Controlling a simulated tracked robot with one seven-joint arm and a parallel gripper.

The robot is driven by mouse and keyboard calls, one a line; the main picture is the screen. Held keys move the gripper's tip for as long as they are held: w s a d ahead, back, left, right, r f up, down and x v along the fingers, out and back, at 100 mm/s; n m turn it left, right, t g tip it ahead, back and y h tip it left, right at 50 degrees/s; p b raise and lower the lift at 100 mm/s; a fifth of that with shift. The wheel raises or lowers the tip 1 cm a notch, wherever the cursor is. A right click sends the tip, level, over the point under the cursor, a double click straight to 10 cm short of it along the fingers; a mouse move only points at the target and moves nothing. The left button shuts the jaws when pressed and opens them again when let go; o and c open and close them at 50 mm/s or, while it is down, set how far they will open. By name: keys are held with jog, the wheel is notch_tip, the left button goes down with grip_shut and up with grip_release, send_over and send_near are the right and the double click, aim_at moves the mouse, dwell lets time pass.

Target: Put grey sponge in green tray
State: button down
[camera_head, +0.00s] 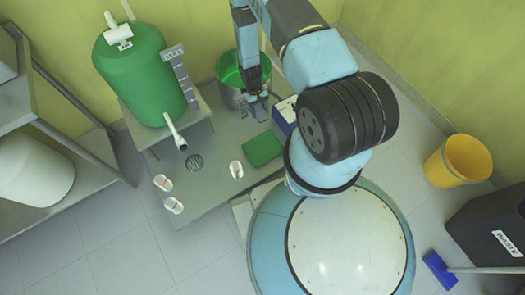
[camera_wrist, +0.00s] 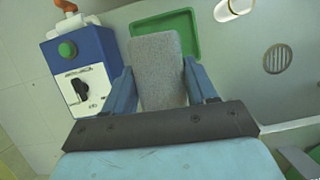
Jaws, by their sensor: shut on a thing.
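The grey sponge (camera_wrist: 157,70) is a rough block between the two blue fingers of my gripper (camera_wrist: 160,82) in the wrist view. My gripper is shut on it. The green tray (camera_wrist: 191,38) is shallow and rectangular; it shows beyond the sponge, whose far end covers part of it. In the head view the green tray (camera_head: 263,149) lies flat on the grey table, and my gripper (camera_head: 256,108) hangs just beyond it, beside the metal pot. The sponge is too small to make out clearly there. No sponge contact with the tray is visible.
A blue and white control box (camera_wrist: 80,72) with a green button stands left of the sponge in the wrist view. A metal pot (camera_head: 232,98), green inside, stands behind the tray. Several small jars, one (camera_head: 236,169) near the tray, and a green tank (camera_head: 145,75) are at left.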

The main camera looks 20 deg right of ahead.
jog(key=s+f+n, duration=0.1)
jog(key=s+f, duration=1.6)
jog(key=s, duration=0.1)
send_over(264, 151)
jog(key=f, duration=0.7)
jog(key=w+f, duration=0.1)
jog(key=f, duration=0.2)
jog(key=shift+a+f, duration=0.1)
jog(key=shift+f, duration=1.7)
jog(key=shift+c, duration=1.7)
grip_release()
